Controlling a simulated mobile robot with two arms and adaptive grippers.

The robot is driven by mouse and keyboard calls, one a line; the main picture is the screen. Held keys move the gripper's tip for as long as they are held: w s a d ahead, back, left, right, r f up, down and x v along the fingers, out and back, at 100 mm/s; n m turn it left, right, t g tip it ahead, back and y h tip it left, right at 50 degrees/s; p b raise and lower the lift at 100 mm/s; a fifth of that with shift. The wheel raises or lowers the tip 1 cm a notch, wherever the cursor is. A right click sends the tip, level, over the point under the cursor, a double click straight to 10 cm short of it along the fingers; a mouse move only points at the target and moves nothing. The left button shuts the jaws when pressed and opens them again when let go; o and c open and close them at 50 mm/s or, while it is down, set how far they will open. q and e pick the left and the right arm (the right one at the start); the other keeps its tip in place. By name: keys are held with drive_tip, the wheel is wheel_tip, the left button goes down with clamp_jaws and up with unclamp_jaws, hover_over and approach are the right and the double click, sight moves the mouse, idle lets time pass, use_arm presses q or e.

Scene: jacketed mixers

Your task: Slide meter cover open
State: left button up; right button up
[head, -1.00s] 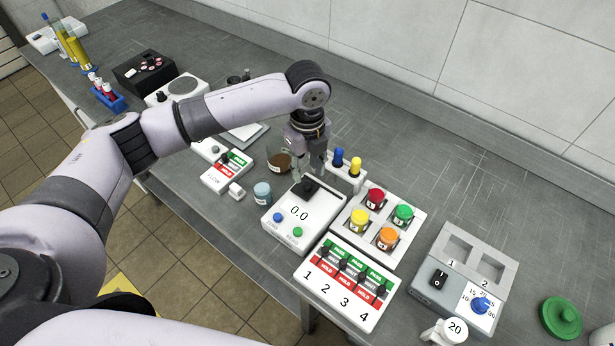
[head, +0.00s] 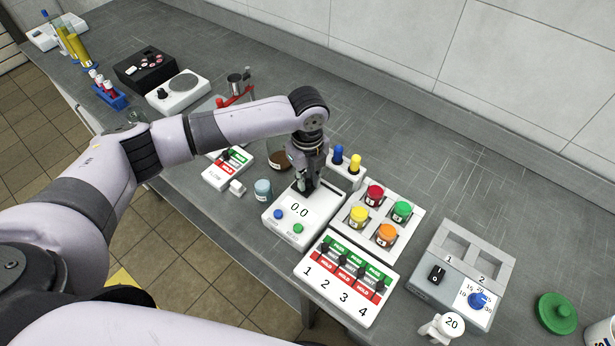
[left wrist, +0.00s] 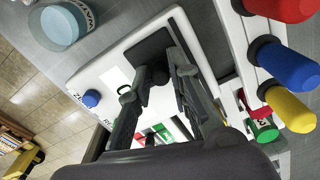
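The meter (head: 278,212) is a white box with a 0.0 display and a blue and a green button on the bench. It also shows in the left wrist view (left wrist: 104,75). Its black cover (left wrist: 147,50), with a small raised black grip, lies on the top face. My left gripper (head: 308,187) points down at this cover. In the left wrist view its two fingers (left wrist: 158,78) stand apart, one on each side of the grip; I cannot tell whether they touch it. The gripper hides most of the cover in the head view. My right gripper is not in view.
A rack with a blue (head: 338,155) and a yellow plug stands just behind the meter. A tray of coloured caps (head: 409,222) and a four-switch panel (head: 325,290) are close on the right.

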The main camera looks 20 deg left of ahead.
sight(325, 200)
use_arm(q)
clamp_jaws()
idle(0.3)
drive_tip(key=d+p, duration=0.1)
drive_tip(key=s+d, duration=0.1)
drive_tip(key=d, duration=0.1)
drive_tip(key=d+p, duration=0.1)
drive_tip(key=shift+s+d+r+p, duration=0.15)
drive_tip(key=shift+s+d+p, duration=0.2)
drive_tip(key=shift+d, duration=0.3)
drive_tip(key=shift+a, duration=0.1)
drive_tip(key=shift+o, duration=2.4)
unclamp_jaws()
